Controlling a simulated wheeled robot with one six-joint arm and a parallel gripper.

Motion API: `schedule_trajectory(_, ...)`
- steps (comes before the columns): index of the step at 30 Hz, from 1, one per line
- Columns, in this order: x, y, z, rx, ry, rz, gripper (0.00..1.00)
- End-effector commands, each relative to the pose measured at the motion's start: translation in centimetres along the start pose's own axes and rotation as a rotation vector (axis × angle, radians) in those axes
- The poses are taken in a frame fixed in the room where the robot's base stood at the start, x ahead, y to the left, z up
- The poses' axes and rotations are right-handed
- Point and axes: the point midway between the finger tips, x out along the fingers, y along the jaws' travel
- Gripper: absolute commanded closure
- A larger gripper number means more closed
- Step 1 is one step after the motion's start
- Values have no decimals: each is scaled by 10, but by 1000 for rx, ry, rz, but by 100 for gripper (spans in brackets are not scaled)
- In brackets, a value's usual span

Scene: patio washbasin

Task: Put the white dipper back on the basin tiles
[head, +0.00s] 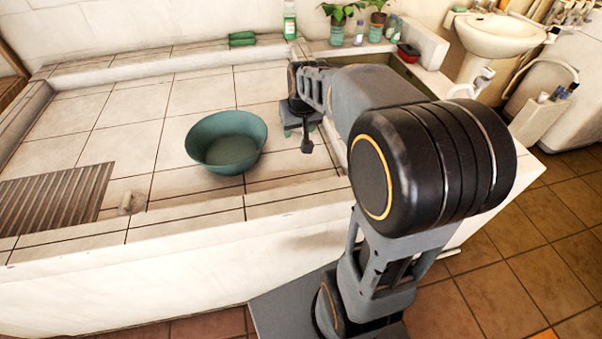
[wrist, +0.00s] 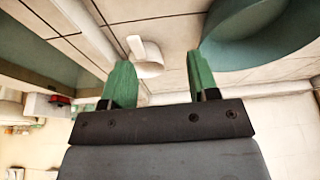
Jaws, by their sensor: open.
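My gripper (head: 300,128) is over the right part of the tiled basin top (head: 180,110), with its green fingers pointing down. In the wrist view my gripper (wrist: 159,66) is open, with a gap between the fingers. A white dipper (wrist: 149,69) with a short handle shows in that gap, beyond the fingertips and nearer the left finger. Neither finger is clearly touching it. I cannot pick the dipper out in the head view, where my arm covers part of the basin.
A teal bowl (head: 227,142) stands on the tiles left of my gripper; it also shows in the wrist view (wrist: 262,30). A ribbed washboard area (head: 55,200) and a small pale lump (head: 131,203) are at the left front. Green bottle (head: 290,20) and potted plants stand behind.

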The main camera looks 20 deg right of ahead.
Motion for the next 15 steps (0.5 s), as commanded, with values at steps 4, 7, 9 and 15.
schedule_trajectory(4, -22, -27, 62, -46, -32, -16, 45)
schedule_trajectory(7, -29, -37, 99, -69, -54, -23, 45)
schedule_trajectory(9, -31, -41, 120, -82, -66, -27, 45)
schedule_trajectory(15, -32, -47, 156, -104, -89, -31, 45)
